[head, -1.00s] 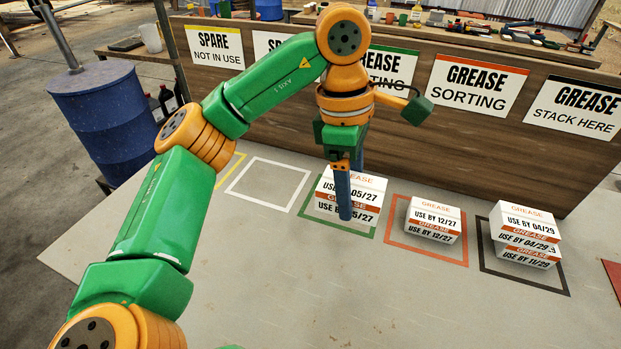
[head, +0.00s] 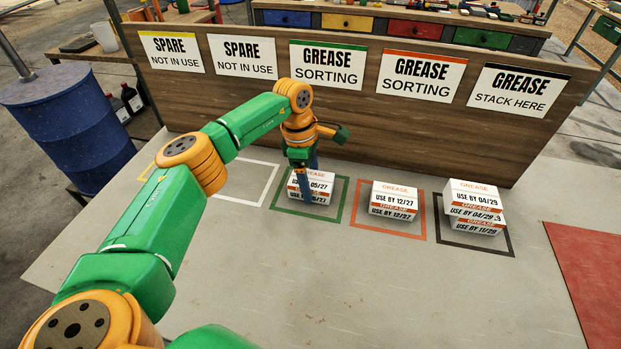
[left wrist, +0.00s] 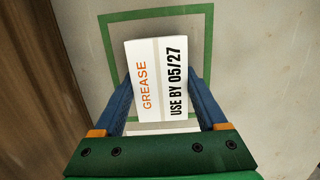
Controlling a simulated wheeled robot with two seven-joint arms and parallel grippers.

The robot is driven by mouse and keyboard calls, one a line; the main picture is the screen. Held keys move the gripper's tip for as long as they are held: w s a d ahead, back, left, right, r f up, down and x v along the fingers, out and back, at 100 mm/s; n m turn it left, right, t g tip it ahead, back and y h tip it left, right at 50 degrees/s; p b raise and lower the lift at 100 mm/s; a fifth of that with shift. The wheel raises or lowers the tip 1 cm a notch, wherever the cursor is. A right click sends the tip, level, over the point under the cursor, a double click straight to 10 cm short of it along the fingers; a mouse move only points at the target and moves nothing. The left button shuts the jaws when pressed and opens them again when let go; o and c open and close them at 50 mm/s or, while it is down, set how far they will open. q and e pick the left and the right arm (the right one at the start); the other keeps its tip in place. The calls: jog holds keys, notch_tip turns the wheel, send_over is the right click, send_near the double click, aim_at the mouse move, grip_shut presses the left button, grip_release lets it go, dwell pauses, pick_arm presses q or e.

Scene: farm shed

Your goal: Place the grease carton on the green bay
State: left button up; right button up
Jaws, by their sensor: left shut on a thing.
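The grease carton (head: 318,188), white with an orange band and marked USE BY 05/27, is inside the green bay (head: 339,205). My left gripper (head: 306,192) points down and is shut on it. In the left wrist view the carton (left wrist: 162,75) lies between the two blue fingers, turned slightly against the green outline (left wrist: 160,14). I cannot tell whether it rests on the surface or is just above it. The fingers and wrist hide part of the carton. My right gripper is not in view.
A carton marked 12/27 (head: 394,203) stands in the orange bay to the right. Two stacked cartons (head: 474,207) stand in the black bay beyond. The white bay (head: 259,193) on the left looks empty. A wooden board with signs (head: 327,66) rises behind. The front of the table is clear.

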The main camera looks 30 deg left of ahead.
pick_arm(q)
jog(key=o, duration=1.4)
jog(key=shift+f, duration=0.1)
jog(key=r, duration=0.4)
jog(key=a+r, duration=0.1)
jog(key=r, duration=0.7)
jog(key=shift+s+a+r, duration=0.1)
jog(key=shift+s+a, duration=0.15)
jog(key=shift+a, duration=0.05)
